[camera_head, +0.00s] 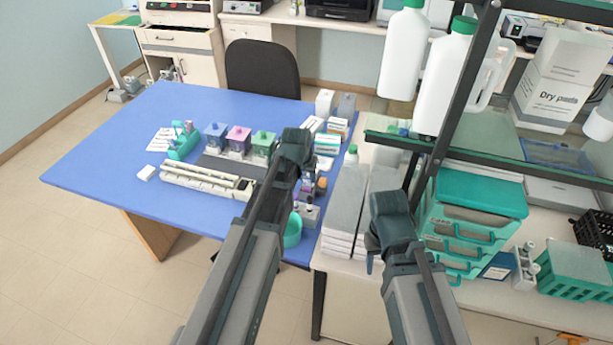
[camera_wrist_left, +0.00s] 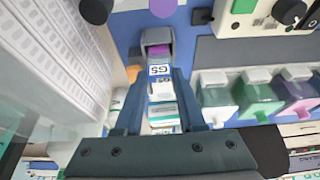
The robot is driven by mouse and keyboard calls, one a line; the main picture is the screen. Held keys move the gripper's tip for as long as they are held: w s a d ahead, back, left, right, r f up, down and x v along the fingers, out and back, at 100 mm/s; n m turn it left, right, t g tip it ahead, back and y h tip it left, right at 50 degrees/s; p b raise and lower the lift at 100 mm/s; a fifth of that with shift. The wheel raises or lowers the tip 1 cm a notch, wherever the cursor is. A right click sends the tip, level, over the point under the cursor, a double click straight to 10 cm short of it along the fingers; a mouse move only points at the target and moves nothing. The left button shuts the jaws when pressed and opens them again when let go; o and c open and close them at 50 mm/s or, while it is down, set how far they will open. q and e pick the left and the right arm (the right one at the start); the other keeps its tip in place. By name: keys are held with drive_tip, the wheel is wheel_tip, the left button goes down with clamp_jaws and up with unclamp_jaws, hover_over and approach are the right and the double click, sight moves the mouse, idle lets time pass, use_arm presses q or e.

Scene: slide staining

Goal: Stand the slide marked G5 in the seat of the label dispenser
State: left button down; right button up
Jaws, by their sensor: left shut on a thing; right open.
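The slide marked G5 (camera_wrist_left: 159,70) is between the fingertips of my left gripper (camera_wrist_left: 160,82) in the left wrist view, with its white label end up and the mark upside down. The rest of the slide is hard to make out. Just beyond it is a small grey holder with a purple part (camera_wrist_left: 157,47), which looks like the label dispenser; whether the slide touches it I cannot tell. In the head view my left gripper (camera_head: 297,150) is over the right side of the blue table, its fingertips hidden. My right gripper (camera_head: 388,225) is open and empty at the right.
Lidded staining jars (camera_head: 238,140) and a long pale rack (camera_head: 203,180) stand on the blue table (camera_head: 110,150), left of my left gripper. Stacked pale boxes (camera_head: 345,205) and a shelf post (camera_head: 440,135) stand on the right. The table's left part is clear.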

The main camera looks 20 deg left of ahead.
use_arm(q)
drive_tip(key=shift+f, duration=0.2)
drive_tip(key=shift+c, duration=2.1)
unclamp_jaws()
drive_tip(key=shift+r, duration=0.15)
drive_tip(key=p+v, duration=1.2)
drive_tip(key=v, duration=0.1)
drive_tip(key=shift+s+r+p, duration=0.2)
drive_tip(key=shift+r+p, duration=0.05)
drive_tip(key=shift+p, duration=0.05)
